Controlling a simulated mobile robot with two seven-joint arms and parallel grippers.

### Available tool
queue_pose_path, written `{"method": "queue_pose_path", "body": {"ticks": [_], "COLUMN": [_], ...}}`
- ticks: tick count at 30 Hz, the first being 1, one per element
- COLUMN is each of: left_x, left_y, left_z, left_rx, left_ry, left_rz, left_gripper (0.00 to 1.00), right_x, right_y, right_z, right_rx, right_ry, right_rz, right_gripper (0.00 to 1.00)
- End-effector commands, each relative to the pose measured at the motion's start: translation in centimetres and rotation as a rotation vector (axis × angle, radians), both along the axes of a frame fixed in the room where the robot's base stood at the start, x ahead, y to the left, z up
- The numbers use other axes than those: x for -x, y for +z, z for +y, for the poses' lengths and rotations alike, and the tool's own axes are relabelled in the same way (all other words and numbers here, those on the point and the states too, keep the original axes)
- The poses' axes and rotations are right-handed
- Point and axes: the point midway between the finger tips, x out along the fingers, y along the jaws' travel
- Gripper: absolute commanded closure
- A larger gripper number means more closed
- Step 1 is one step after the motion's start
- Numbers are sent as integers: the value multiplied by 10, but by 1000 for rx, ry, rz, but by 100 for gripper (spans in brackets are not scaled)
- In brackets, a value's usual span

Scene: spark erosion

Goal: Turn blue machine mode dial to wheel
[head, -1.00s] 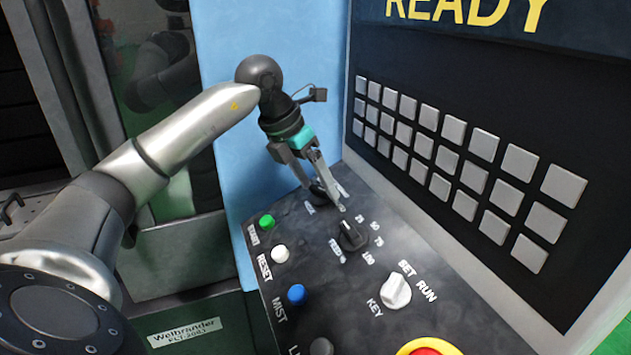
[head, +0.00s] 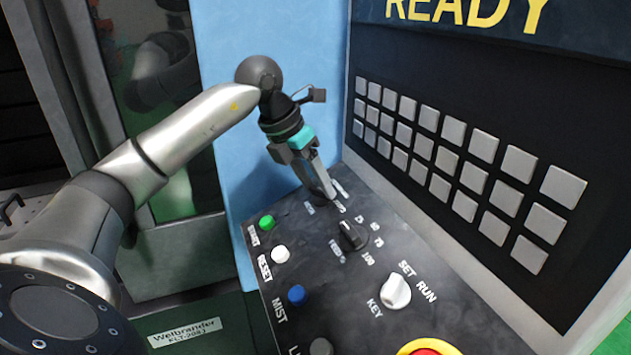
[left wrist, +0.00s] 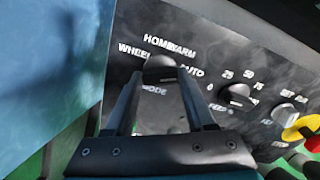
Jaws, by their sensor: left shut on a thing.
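The mode dial (left wrist: 160,68) is a dark knob on the black control panel (head: 330,290) of the blue machine. In the left wrist view the labels WHEEL, HOME, WARM and AUTO arc around it, with MODE printed below. My left gripper (left wrist: 158,80) is shut on the dial, one finger on each side. In the head view the left gripper (head: 328,192) reaches down to the panel's far end, and its fingers hide most of the dial. I cannot tell which label the dial points to. My right gripper is not in view.
Close to the dial is the feed dial (head: 352,236), then the white key switch (head: 396,291) and a red and yellow emergency stop (head: 428,347). Green (head: 267,222), white (head: 280,254) and blue (head: 297,295) buttons line the left edge. A keypad wall (head: 455,130) rises at right.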

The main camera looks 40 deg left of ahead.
Motion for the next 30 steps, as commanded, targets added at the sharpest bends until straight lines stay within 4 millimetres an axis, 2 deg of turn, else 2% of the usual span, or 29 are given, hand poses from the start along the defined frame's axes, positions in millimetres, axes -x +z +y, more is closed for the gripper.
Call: {"method": "queue_pose_path", "body": {"ticks": [8,30], "left_x": [0,0], "left_y": [2,2], "left_z": [1,2], "left_rx": [61,321], "left_ry": [151,783], "left_rz": [30,165], "left_gripper": [100,100], "right_x": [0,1], "right_y": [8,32], "right_z": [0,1], "right_rx": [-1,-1], "right_ry": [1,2], "right_rz": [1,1], "right_gripper": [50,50]}}
